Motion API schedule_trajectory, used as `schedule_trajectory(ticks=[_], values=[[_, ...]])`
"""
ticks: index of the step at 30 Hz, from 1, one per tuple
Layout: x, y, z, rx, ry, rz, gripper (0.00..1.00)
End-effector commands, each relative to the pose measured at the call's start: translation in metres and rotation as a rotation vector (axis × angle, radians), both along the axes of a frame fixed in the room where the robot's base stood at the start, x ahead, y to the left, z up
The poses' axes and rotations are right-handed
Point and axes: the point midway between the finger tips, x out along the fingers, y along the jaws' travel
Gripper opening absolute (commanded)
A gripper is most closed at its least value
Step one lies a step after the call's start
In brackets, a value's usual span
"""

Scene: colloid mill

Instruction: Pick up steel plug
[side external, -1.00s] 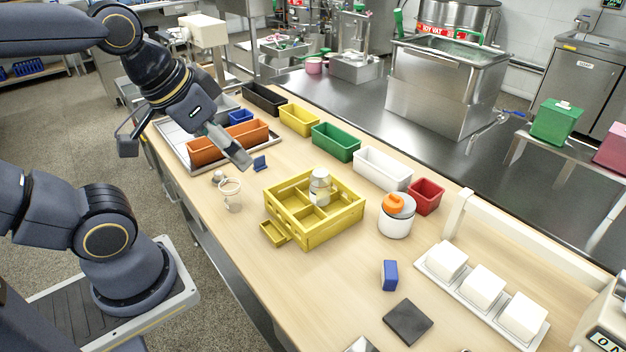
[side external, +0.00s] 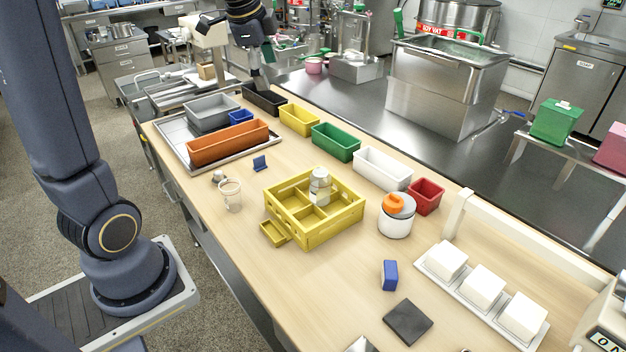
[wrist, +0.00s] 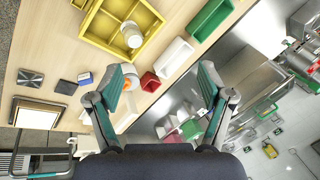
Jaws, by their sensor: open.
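I cannot pick out the steel plug for certain. A small round metallic piece (side external: 218,176) lies on the table at the left, behind a clear cup (side external: 230,195); it is too small to identify. My gripper (side external: 259,83) is at the far end of the table, above the black bin, well away from that piece. In the wrist view my gripper (wrist: 160,85) is open, its two green-padded fingers wide apart with nothing between them. The small metallic piece does not show in the wrist view.
A yellow divided crate (side external: 345,222) holding a jar (side external: 320,182) stands mid-table. Yellow (side external: 299,120), green (side external: 336,142), white (side external: 383,170) and red (side external: 426,197) bins line the back edge. An orange bin (side external: 228,143) sits on a tray.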

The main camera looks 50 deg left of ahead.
Motion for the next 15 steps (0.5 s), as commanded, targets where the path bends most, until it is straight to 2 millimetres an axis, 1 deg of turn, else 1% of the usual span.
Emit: schedule_trajectory(ticks=[1, 2, 3, 4, 5, 6, 8, 9, 11, 12, 15], values=[[0.009, 0.037, -0.02, -0.001, 0.05, 0.014, 0.8], [0.013, 0.057, -0.032, -0.002, 0.076, 0.019, 0.8], [0.015, 0.085, -0.049, -0.008, 0.109, 0.028, 0.8], [0.015, 0.105, -0.063, -0.016, 0.133, 0.041, 0.8], [0.012, 0.125, -0.077, -0.027, 0.155, 0.056, 0.8], [0.008, 0.149, -0.097, -0.043, 0.182, 0.08, 0.8], [-0.005, 0.18, -0.127, -0.076, 0.218, 0.133, 0.8], [-0.015, 0.198, -0.146, -0.1, 0.238, 0.171, 0.8], [-0.031, 0.217, -0.172, -0.134, 0.266, 0.219, 0.8], [-0.042, 0.225, -0.187, -0.155, 0.284, 0.246, 0.8], [-0.064, 0.236, -0.212, -0.197, 0.315, 0.291, 0.8]])
